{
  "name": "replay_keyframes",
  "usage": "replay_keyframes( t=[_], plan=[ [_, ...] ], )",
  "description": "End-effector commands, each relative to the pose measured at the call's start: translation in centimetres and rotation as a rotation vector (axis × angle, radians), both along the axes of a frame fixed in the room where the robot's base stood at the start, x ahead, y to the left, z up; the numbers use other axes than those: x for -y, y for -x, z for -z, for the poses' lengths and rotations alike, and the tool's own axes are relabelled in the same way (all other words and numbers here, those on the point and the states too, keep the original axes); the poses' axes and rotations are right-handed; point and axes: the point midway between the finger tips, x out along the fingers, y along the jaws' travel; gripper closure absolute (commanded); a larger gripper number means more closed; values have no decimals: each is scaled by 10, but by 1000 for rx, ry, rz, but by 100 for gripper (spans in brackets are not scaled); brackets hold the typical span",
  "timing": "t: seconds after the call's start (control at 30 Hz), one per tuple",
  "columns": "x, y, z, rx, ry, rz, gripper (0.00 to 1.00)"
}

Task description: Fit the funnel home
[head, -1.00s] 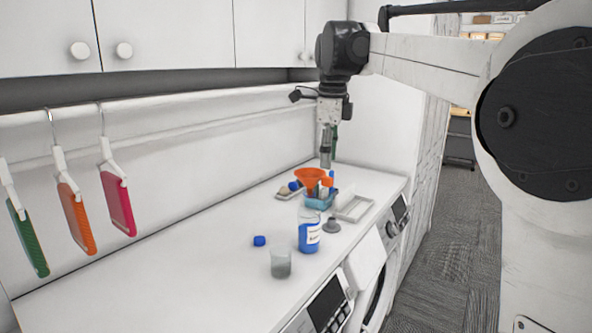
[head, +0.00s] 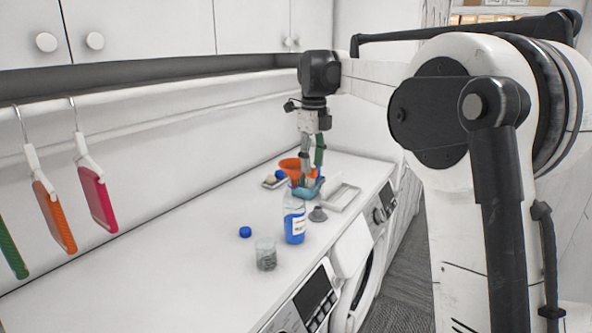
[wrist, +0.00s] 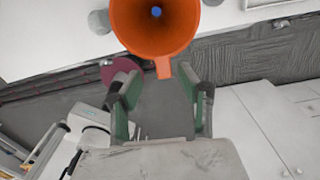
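The orange funnel (head: 291,165) is wide-mouthed and appears in the head view on the counter's far part, just left of my gripper. In the wrist view the funnel (wrist: 133,22) is large at the top, mouth toward the camera, with a tab (wrist: 163,68) pointing toward my fingers. A clear bottle of blue liquid (head: 294,222) stands upright, nearer. The fingers partly hide the funnel; its spout is not visible.
A teal tub (head: 311,190) is under the fingers, with a pale tray (head: 340,199) to its right. A grey cone-like piece (head: 318,214), a blue cap (head: 245,232) and a clear beaker (head: 266,257) stand nearby. The counter's left front is clear.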

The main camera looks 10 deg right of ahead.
Motion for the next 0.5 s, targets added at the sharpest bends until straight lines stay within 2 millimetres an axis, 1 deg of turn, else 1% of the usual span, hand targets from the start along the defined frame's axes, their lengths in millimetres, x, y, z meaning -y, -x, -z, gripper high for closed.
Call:
replay_keyframes(
  t=[0.23, 0.5],
  plan=[
    [0, -1, 14, 0, 0, 0, 62],
    [2, -6, 49, 0, 0, 0, 62]
  ],
)
